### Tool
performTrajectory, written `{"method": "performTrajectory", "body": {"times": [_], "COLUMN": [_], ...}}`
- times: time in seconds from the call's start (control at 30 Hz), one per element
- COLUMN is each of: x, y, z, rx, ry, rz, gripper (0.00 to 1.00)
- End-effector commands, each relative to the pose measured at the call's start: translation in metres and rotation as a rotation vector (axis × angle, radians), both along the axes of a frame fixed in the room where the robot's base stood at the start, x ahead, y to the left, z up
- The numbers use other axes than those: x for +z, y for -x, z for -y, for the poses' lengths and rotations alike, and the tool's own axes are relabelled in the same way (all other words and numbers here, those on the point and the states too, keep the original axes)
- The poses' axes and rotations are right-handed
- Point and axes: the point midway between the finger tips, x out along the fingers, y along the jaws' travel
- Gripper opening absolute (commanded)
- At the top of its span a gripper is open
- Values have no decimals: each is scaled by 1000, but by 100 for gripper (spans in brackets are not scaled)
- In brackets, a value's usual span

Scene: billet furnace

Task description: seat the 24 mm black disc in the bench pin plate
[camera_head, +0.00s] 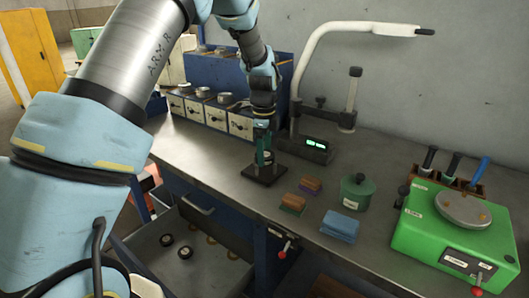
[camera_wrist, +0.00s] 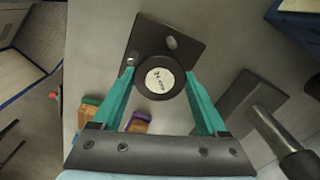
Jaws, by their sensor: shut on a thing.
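The black disc (camera_wrist: 147,93) has a round white label that appears to read 24 mm. In the wrist view it sits between the two teal fingers of my gripper (camera_wrist: 160,75), which is shut on it. The bench pin plate (camera_head: 252,172) is a dark rectangular plate on the metal bench. In the head view my gripper (camera_head: 265,153) is upright directly over this plate. In the wrist view the plate (camera_wrist: 192,27) lies behind the disc, with two small light pins or holes showing. The disc's underside is hidden, so I cannot tell whether it touches the plate.
A lamp stand (camera_head: 347,118) and a small display box (camera_head: 305,147) stand behind right. An open drawer (camera_head: 152,262) below holds several discs.

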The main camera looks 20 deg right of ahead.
Motion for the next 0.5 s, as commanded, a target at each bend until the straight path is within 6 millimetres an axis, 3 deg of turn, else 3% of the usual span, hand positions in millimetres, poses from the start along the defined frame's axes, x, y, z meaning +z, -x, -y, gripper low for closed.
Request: {"method": "performTrajectory", "body": {"times": [0.03, 0.33, 0.37, 0.5], "x": [-21, -27, -26, -28], "y": [1, 0, 0, 0], "z": [-15, -15, -15, -15], "rx": [7, 6, 6, 6], "ry": [-34, -32, -32, -32], "rz": [-17, -15, -15, -15], "gripper": [0, 0, 78, 88]}}
